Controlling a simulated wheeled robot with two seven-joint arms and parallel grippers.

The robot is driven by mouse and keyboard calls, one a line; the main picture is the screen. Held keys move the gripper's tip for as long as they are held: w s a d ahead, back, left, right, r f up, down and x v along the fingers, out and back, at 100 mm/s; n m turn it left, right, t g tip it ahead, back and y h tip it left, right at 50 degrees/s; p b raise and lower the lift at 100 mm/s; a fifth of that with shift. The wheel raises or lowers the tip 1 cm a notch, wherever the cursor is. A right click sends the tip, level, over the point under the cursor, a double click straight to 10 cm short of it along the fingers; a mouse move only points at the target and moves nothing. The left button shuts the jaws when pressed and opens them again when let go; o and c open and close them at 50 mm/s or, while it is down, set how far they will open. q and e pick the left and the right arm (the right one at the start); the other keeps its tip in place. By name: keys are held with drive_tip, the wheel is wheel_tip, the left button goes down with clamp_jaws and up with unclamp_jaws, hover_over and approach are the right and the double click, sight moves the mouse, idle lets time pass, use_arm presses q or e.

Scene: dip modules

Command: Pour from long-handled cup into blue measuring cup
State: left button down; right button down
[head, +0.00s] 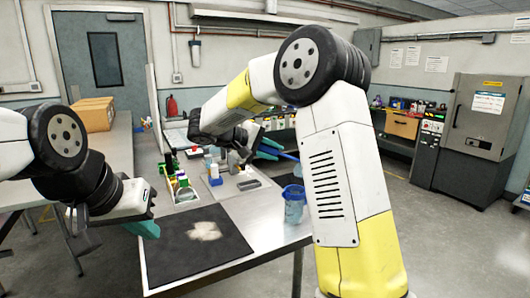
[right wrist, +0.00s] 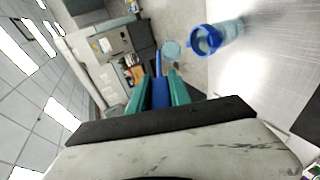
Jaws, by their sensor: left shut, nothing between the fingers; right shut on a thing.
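The blue measuring cup (head: 294,208) is a clear vessel with a blue rim, upright near the right edge of the metal table; it also shows in the right wrist view (right wrist: 225,33). My right gripper (head: 268,150) is shut on the blue handle of the long-handled cup (head: 287,156), above and left of the measuring cup. In the right wrist view the handle (right wrist: 160,92) runs out between the teal fingers, with a pale round cup (right wrist: 171,51) at its end, apart from the measuring cup. My arm hides that end in the head view. My left gripper (head: 143,229) is shut and empty beside the black mat.
A black mat (head: 180,262) with a pale patch lies at the table's front left. Trays with bottles and small items (head: 180,186) stand behind it. The metal surface (head: 245,212) between mat and measuring cup is clear.

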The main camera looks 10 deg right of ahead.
drive_tip(key=shift+f, duration=0.1)
idle(0.6)
drive_tip(key=shift+s+a+f+t+h, duration=0.15)
drive_tip(key=shift+a+f+h, duration=0.2)
drive_tip(key=shift+f, duration=0.25)
drive_tip(key=shift+s+a+f+t+h, duration=0.1)
drive_tip(key=shift+a+f+h, duration=0.15)
drive_tip(key=shift+f, duration=0.4)
drive_tip(key=shift+s+a+f+t+h, duration=0.15)
drive_tip(key=shift+a+f+h, duration=0.1)
drive_tip(key=shift+f+h, duration=0.25)
drive_tip(key=shift+w+f, duration=0.1)
drive_tip(key=shift+f, duration=0.05)
idle(0.5)
